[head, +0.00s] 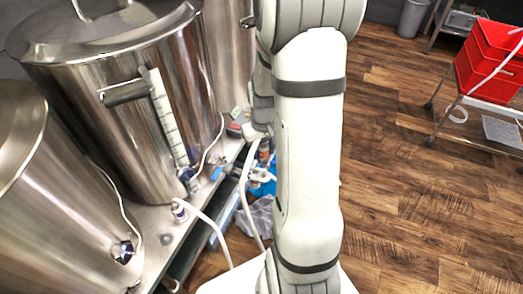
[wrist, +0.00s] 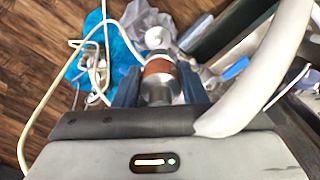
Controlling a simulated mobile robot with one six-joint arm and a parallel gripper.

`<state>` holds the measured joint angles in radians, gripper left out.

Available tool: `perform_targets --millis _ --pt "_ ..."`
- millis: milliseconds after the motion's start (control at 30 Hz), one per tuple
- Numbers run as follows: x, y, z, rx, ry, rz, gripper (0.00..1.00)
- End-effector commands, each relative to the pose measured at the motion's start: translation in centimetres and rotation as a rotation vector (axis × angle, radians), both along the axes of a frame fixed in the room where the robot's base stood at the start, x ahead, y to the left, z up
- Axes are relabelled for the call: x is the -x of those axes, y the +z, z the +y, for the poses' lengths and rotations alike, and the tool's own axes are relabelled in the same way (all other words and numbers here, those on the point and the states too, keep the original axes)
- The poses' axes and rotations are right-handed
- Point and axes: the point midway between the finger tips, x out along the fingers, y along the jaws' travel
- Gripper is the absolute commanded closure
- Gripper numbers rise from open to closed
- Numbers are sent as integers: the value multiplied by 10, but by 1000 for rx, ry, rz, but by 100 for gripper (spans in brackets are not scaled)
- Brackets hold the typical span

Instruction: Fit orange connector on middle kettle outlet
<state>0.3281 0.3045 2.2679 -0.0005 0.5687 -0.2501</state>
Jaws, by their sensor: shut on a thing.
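In the wrist view my gripper (wrist: 158,88) is shut on the orange connector (wrist: 159,70), a metal fitting with an orange-brown band. It lies between the two dark blue fingers, with a rounded pale end beyond them. The middle kettle (head: 120,110) is a large steel vessel in the head view, with a side handle and an upright sight tube. A valve fitting (head: 187,176) shows low on its side, at the foot of the tube. My arm stands in the middle of the head view; the gripper and connector are not clearly seen there. No kettle outlet is clearly seen in the wrist view.
The left kettle (head: 40,220) and a far kettle (head: 228,55) flank the middle one on a metal stand. A white hose (head: 212,226) loops beside the stand. Blue material (wrist: 122,42) and cords lie below. A red crate (head: 487,60) sits on a cart; the wooden floor right is clear.

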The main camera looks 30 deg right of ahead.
Motion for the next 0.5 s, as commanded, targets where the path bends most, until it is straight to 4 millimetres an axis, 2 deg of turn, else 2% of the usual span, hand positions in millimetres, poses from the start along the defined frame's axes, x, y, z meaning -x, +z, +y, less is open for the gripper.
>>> perform_targets --millis 500 --pt "3 -57 -7 0 -20 1 89"
